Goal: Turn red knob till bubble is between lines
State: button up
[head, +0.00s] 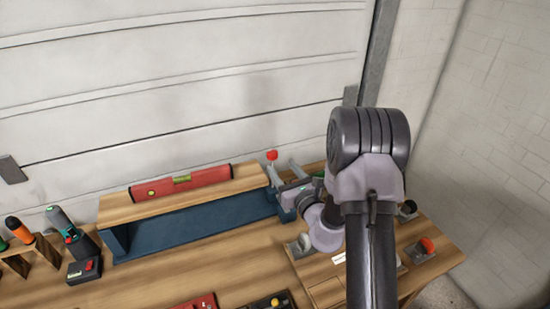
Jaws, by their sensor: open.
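A red spirit level (180,186) with a yellow-green vial lies on a wooden plank (250,180). The bubble and its lines are too small to read. The plank rests on a blue stand (190,226). A red knob (272,155) tops a thin post at the plank's right end.
Red (198,302) and dark (272,302) trays lie at the front. An orange-red round piece (427,245) is at the right. The wall closes off the back.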

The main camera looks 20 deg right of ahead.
aim_at(275, 158)
jog(key=w, duration=0.6)
jog(key=shift+w+a+b, duration=0.1)
jog(key=shift+w+b, duration=0.2)
jog(key=shift+b, duration=0.05)
jog(key=shift+c, duration=0.2)
grip_shut()
jog(key=shift+n+y, duration=0.3)
